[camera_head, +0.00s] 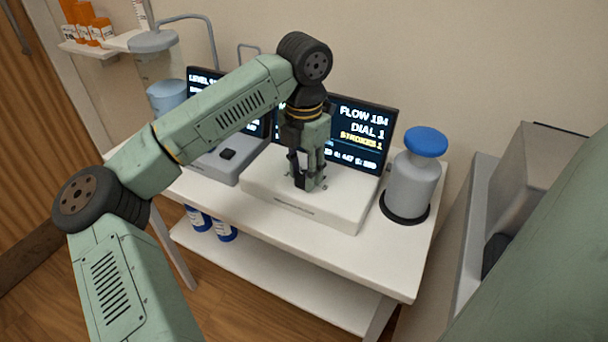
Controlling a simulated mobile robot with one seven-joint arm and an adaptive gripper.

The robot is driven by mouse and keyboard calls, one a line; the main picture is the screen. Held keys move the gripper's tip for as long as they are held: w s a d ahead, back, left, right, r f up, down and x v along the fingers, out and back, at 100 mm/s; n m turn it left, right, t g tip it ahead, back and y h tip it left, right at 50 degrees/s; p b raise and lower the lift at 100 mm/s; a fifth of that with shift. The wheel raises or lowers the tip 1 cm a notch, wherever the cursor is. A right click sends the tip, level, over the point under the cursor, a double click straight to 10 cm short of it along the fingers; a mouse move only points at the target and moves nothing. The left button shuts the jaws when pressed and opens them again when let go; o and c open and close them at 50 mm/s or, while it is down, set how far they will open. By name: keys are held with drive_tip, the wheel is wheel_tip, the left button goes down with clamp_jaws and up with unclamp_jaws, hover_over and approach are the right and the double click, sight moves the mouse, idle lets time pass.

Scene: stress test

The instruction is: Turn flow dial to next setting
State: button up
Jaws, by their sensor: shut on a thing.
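The flow device is a white box (345,205) on a white table, with a dark screen (365,118) behind it. The screen reads "FLOW", a number that looks like 194, "DIAL 1" and "STROKES 1"; a smaller bottom line is partly hidden. My gripper (309,184) points down onto the top of the white box. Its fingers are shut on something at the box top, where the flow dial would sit. The dial itself is hidden behind the fingers, so its pointer cannot be seen.
A grey device (215,160) with a "LEVEL" screen stands to the left, partly behind my arm. A grey bottle with a blue cap (426,141) stands close on the right. Orange bottles (97,30) sit on a wall shelf. Blue-and-white containers (226,231) stand on the lower shelf.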

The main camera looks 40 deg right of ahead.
drive_tip(key=m+b, duration=0.2)
drive_tip(key=m, duration=0.2)
drive_tip(key=shift+f+m, duration=0.1)
drive_tip(key=shift+m, duration=0.2)
drive_tip(key=m+b, duration=0.1)
drive_tip(key=m, duration=1.5)
drive_tip(key=shift+m, duration=0.4)
drive_tip(key=o, duration=1.2)
